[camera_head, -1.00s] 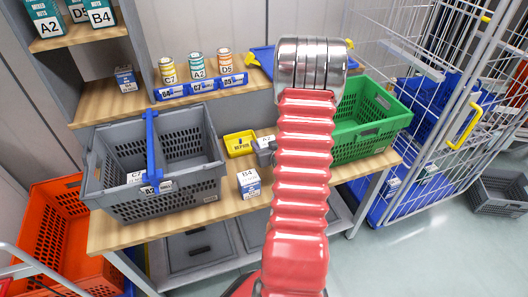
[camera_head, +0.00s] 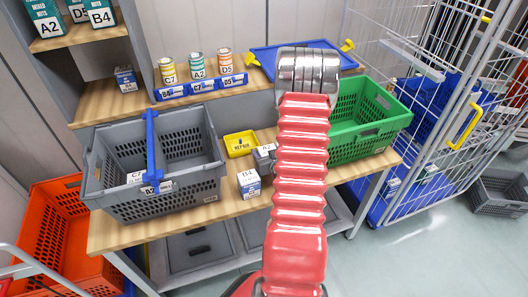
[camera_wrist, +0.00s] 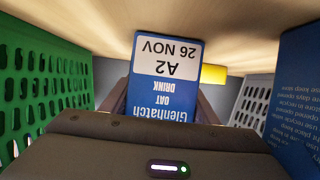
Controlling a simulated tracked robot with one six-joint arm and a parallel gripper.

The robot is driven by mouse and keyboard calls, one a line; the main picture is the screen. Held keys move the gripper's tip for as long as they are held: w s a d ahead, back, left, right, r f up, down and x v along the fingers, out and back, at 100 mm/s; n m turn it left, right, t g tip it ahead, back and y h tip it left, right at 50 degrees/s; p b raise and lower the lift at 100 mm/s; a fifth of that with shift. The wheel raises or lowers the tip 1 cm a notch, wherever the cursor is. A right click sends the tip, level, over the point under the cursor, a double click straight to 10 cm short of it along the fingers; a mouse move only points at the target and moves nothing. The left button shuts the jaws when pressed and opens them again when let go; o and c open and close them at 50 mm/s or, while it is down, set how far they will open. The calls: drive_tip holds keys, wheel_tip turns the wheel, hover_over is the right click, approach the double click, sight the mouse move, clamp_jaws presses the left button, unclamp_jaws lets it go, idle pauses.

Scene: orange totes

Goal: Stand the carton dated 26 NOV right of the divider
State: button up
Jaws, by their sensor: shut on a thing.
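The carton dated 26 NOV (camera_wrist: 165,60) is blue and white, marked A2 and Glenhatch oat drink. My gripper (camera_wrist: 163,100) is shut on it, with a dark finger on each side. The wrist view is upside down, so the carton is upright. In the head view the carton (camera_head: 264,153) shows just left of my arm, over the bench; whether it touches the wood is unclear. My fingers are hidden there. The blue divider (camera_head: 151,148) splits the grey tote (camera_head: 205,190) into left and right compartments. The right compartment's visible part looks empty.
A carton marked B4 (camera_head: 249,184) stands on the bench between the tote and my arm. A yellow tray (camera_head: 240,144) lies behind it. A green crate (camera_head: 372,125) stands right of my arm. Cans and blue label holders line the shelf (camera_head: 105,105) behind.

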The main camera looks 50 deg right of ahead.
drive_tip(key=o, duration=1.2)
drive_tip(key=shift+f, duration=0.1)
drive_tip(key=shift+o, duration=0.2)
drive_tip(key=shift+s+a+r, duration=0.15)
drive_tip(key=shift+s+r, duration=0.15)
drive_tip(key=shift+s, duration=0.05)
drive_tip(key=v, duration=1.1)
drive_tip(key=shift+s, duration=0.15)
